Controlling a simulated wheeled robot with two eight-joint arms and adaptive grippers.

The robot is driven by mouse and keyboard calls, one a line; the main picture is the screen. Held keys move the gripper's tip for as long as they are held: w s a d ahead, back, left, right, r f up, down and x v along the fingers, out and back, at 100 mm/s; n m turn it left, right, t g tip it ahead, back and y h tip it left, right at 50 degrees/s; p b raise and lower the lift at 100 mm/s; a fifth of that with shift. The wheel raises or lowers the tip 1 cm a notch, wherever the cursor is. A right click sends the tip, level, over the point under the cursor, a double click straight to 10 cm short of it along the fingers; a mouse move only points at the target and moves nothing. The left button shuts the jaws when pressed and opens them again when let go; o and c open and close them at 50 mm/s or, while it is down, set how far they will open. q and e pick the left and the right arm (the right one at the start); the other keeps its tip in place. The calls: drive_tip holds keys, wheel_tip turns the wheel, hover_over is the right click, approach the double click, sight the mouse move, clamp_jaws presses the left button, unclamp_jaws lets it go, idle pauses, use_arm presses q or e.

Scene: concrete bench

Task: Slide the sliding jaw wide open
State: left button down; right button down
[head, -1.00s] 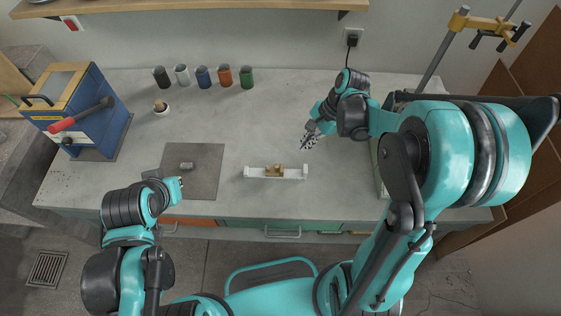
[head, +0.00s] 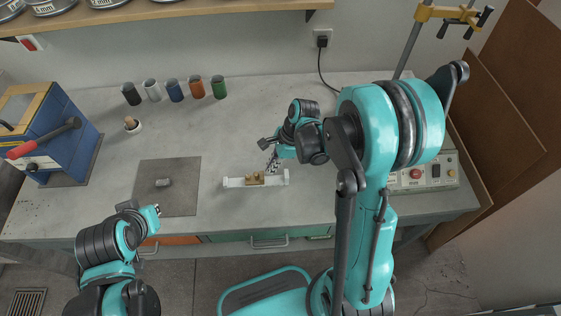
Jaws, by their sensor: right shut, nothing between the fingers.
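A white rail-like fixture (head: 236,183) with raised ends lies on the bench in front of the middle. A small brass-coloured block (head: 255,178), which looks like the sliding jaw, sits on it at about mid-length. My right gripper (head: 271,166) is shut and empty, just behind the fixture and to the right of the block. Its tips overlap the fixture's back edge in the picture, and I cannot tell whether they touch it. My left gripper (head: 156,211) is at the bench's front edge, left of the fixture; its fingers are too small to read.
A dark mat (head: 150,198) with a small grey metal piece (head: 163,183) lies left of the fixture. Several coloured cans (head: 175,91) stand at the back. A blue machine (head: 55,135) is at the left, a control box (head: 425,174) at the right. The bench's middle is clear.

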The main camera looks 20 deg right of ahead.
sight(257, 173)
drive_tip(key=shift+w+a+r, duration=0.1)
drive_tip(key=shift+a, duration=0.95)
drive_tip(key=shift+w+a+b, duration=0.2)
drive_tip(key=shift+a+b, duration=0.1)
drive_tip(key=shift+a, duration=0.55)
